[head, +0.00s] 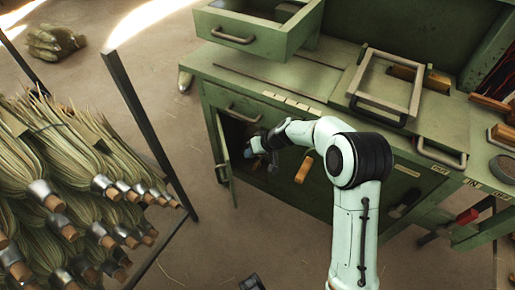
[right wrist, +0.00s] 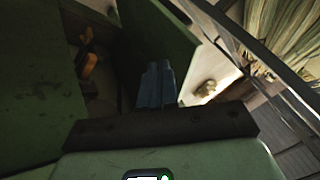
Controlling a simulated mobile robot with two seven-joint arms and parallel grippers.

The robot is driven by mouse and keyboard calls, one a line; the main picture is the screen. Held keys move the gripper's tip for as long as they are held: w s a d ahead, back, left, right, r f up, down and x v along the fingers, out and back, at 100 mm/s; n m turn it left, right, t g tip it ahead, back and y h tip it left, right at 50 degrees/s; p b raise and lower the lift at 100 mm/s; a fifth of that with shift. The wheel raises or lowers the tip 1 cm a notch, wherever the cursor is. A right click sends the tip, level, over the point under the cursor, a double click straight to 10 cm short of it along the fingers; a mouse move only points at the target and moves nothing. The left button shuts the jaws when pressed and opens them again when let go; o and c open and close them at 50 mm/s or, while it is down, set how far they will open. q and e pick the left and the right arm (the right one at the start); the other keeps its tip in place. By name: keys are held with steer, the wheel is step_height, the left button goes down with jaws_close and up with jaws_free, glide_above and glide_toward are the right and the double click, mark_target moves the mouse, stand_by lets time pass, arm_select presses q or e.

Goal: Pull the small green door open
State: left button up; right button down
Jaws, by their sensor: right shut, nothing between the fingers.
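The small green door (head: 222,160) is at the left end of the green workbench front, swung partly open, showing a dark compartment (head: 240,133). My right gripper (head: 249,152) is at the opening, on the inner side of the door. In the right wrist view its fingers (right wrist: 157,84) are shut and empty, in front of the door panel (right wrist: 155,40). I cannot tell whether they touch it. A dark piece (head: 252,283) at the bottom edge of the head view may be part of my left gripper; its fingers are not clear.
A dark-framed rack (head: 140,115) of straw broom bundles (head: 50,145) stands at the left, with clear floor between it and the door. A drawer (head: 255,30) stands open above. A wooden handle (head: 304,170) sticks out near my right arm.

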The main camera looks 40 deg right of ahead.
arm_select(q)
steer(key=shift+s+d+r, duration=0.1)
steer(key=shift+s+r, duration=0.15)
arm_select(e)
steer(key=shift+w+a+f, duration=0.25)
steer(key=shift+w+a, duration=0.2)
steer(key=shift+a, duration=0.25)
steer(key=shift+w+a+f, duration=0.2)
steer(key=shift+w+a, duration=0.2)
steer(key=shift+a, duration=0.35)
steer(key=shift+w+a+f, duration=0.25)
steer(key=shift+w+a, duration=0.2)
steer(key=shift+a, duration=0.25)
